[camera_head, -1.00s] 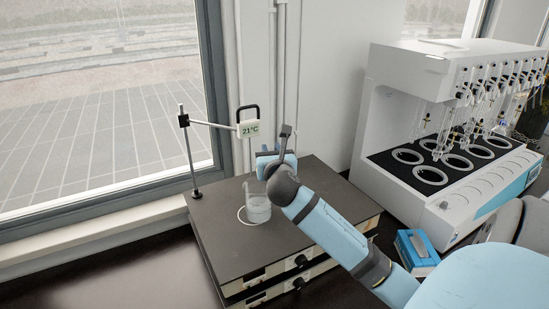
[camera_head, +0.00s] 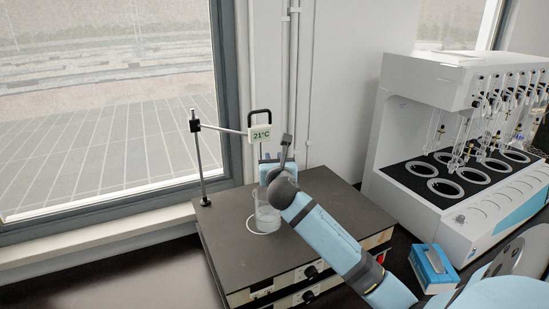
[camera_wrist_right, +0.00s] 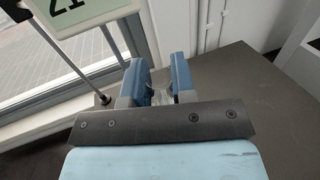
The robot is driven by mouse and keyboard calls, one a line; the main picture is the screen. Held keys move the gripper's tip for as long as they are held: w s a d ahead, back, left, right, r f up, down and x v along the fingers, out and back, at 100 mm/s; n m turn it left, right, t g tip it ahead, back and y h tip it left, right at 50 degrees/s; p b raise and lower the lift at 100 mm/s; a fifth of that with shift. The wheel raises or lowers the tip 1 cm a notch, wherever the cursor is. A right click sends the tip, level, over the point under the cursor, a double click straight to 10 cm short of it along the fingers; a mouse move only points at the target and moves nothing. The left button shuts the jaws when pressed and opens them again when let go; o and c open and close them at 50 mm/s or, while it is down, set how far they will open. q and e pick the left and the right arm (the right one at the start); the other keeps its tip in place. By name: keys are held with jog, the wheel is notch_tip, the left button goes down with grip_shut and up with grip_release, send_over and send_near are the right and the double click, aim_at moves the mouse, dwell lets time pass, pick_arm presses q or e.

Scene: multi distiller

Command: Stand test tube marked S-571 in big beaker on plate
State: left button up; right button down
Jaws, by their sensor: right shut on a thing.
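A clear glass beaker (camera_head: 267,218) stands on the dark top plate (camera_head: 233,249) of a flat device, partly behind my right gripper. A pale ring shows at its base. My right gripper (camera_head: 271,160) is above the beaker, near the temperature display. In the right wrist view its two blue fingers (camera_wrist_right: 162,92) are shut on a clear glass thing (camera_wrist_right: 162,98), apparently the test tube. Most of it is hidden by the gripper, and no marking S-571 can be read. I cannot tell whether its lower end is inside the beaker. My left gripper is not in view.
A stand (camera_head: 199,160) with a rod holds a 21°C display (camera_head: 260,134) close behind the gripper. A white distiller unit (camera_head: 400,130) with several round wells stands at the right. A blue box (camera_head: 433,267) lies in front of it. The window is at the left.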

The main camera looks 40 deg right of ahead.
jog(key=shift+f+b, duration=1.75)
jog(key=shift+f, duration=3.1)
jog(key=c, duration=0.9)
grip_release()
jog(key=shift+o, duration=0.2)
jog(key=shift+r, duration=0.15)
jog(key=shift+r+p, duration=2.45)
jog(key=shift+p, duration=0.45)
